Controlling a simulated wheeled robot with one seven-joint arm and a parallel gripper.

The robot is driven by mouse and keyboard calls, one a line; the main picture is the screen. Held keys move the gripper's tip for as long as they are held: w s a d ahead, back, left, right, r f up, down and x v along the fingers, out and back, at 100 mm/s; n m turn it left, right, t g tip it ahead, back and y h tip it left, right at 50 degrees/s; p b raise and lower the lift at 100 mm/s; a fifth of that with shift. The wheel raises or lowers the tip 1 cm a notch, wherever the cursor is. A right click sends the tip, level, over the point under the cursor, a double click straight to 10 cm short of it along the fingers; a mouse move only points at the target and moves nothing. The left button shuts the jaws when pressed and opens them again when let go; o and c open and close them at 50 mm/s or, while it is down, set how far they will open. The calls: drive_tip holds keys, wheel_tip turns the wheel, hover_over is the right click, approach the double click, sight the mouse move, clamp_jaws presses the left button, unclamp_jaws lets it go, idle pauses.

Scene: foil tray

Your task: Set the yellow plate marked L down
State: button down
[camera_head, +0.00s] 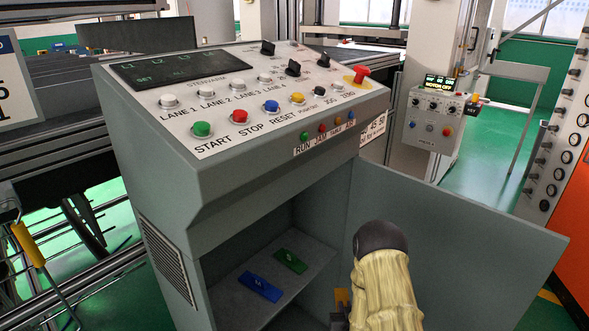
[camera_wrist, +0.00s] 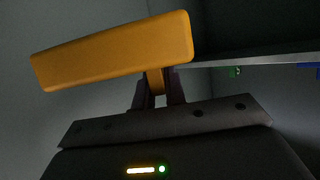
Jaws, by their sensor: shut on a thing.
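The yellow plate (camera_wrist: 115,50) fills the upper left of the wrist view, slightly tilted there. My gripper (camera_wrist: 158,90) is shut on a narrow part under the plate. No letter shows on the side facing the wrist camera. In the head view a small piece of the yellow plate (camera_head: 342,296) shows beside my pale forearm, at the cabinet's opening. My arm hides most of the plate and the gripper there. A blue plate (camera_head: 260,287) and a green plate (camera_head: 291,261) lie on the shelf (camera_head: 235,300) inside the cabinet.
The grey console cabinet (camera_head: 245,190) has buttons on its sloped top. Its door (camera_head: 460,235) stands open to the right, behind my arm. Bare shelf lies around the two plates. In the wrist view the shelf edge (camera_wrist: 250,59) runs right of the yellow plate.

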drive_tip(key=s+r+p, duration=0.1)
drive_tip(key=r+p, duration=0.9)
drive_tip(key=r, duration=0.1)
drive_tip(key=s+r+p, duration=0.2)
drive_tip(key=r+p, duration=0.8)
drive_tip(key=r, duration=0.2)
drive_tip(key=shift+s+r+p, duration=0.2)
drive_tip(key=shift+s+p, duration=0.1)
drive_tip(key=shift+f, duration=0.1)
drive_tip(key=s+f, duration=0.4)
drive_tip(key=f, duration=0.1)
drive_tip(key=shift+s+f, duration=0.15)
drive_tip(key=shift+s, duration=0.05)
drive_tip(key=shift+f, duration=0.1)
drive_tip(key=f, duration=0.2)
drive_tip(key=s+f, duration=0.1)
drive_tip(key=f, duration=0.2)
drive_tip(key=shift+s+f, duration=0.25)
drive_tip(key=shift+f, duration=0.05)
